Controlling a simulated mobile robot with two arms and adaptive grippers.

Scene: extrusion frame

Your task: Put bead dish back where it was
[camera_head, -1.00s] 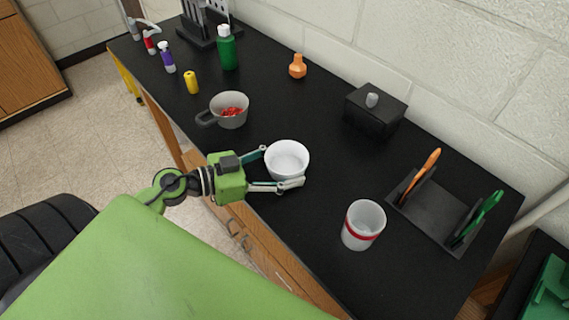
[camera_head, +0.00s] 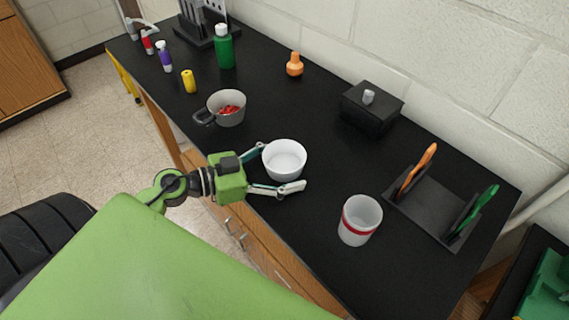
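A small white round bowl (camera_head: 284,163), which looks like the bead dish, stands upright on the black bench top near its front edge. Its inside looks empty and white. My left gripper (camera_head: 281,167) is open, with one finger at the bowl's left side and the other in front of it. The front finger shows a gap to the bowl; whether the left finger touches it I cannot tell. A grey handled cup (camera_head: 233,116) holding red beads stands to the left of the bowl. My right gripper is not in view.
A white cup with a red band (camera_head: 359,222) stands right of the bowl. A black tool rack (camera_head: 433,208), a black box with a grey knob (camera_head: 371,110), an orange flask (camera_head: 294,66) and several bottles stand around. The bench between bowl and box is clear.

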